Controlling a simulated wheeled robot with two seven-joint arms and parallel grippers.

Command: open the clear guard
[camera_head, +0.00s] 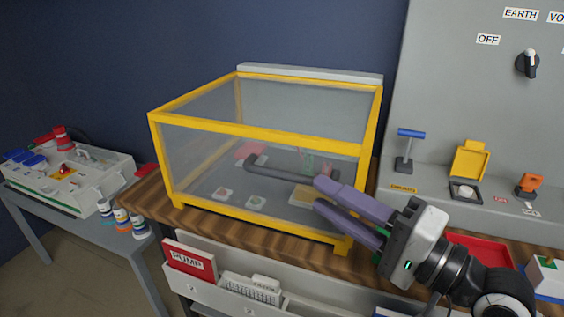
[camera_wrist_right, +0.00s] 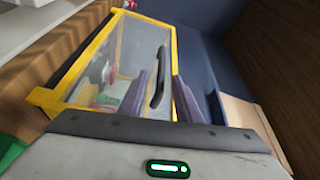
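The clear guard (camera_head: 258,128) is a see-through box with a yellow frame, closed down over the wooden bench. A dark bar handle (camera_head: 280,167) runs across its front face; it also shows in the right wrist view (camera_wrist_right: 158,82). My right gripper (camera_head: 319,193), with purple fingers, is at the right end of the handle. In the right wrist view, its fingers stand apart with the handle between them; I cannot tell whether they touch it. My left gripper is not in view.
Inside the guard are red and green buttons (camera_head: 256,202) and other small parts. A grey panel (camera_head: 460,80) with a knob and switches stands at the right. A red PUMP binder (camera_head: 188,262) sits below the bench front. A side table (camera_head: 75,225) holds a control box at the left.

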